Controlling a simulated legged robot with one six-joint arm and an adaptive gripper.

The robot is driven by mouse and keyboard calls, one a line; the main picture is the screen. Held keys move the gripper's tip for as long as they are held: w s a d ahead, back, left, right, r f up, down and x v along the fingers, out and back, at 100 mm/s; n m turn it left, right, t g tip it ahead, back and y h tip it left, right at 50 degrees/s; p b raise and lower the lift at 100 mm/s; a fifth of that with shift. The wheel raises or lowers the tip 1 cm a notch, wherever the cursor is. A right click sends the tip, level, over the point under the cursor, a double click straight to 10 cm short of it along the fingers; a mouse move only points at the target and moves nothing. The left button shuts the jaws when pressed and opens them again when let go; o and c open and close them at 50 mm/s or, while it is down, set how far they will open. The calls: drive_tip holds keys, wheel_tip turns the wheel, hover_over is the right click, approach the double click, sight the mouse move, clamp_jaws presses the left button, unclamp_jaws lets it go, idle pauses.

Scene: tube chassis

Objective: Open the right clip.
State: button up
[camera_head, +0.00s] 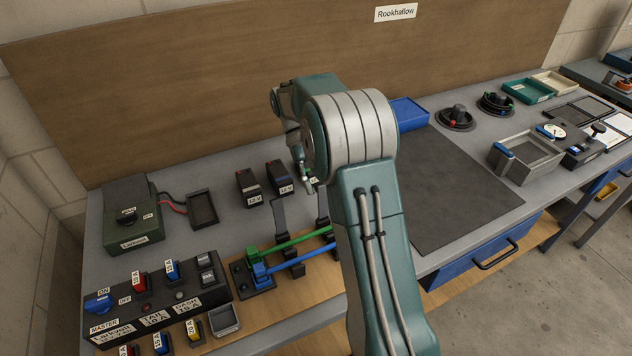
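The tube chassis (257,281) sits on the grey bench left of my arm, with a green tube (285,245) and a blue tube (290,265) across it. Two dark upright clip levers show at its back: a left one (280,218) and a right one (323,207). The right one is partly hidden by my arm, and the tubes' right ends are close to my arm's edge. My gripper (306,183) points down above the bench, behind and slightly left of the right lever's top. It looks apart from the lever, but contact is unclear. Its fingers are small and partly hidden.
Small black battery blocks (249,187) stand left of my gripper. A switch panel (150,312) and green-grey box (132,220) are at left. A blue tray (409,114) lies behind my arm. The dark mat (455,185) at right is clear.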

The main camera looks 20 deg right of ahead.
drive_tip(key=shift+o, duration=1)
drive_tip(key=shift+s+r, duration=0.1)
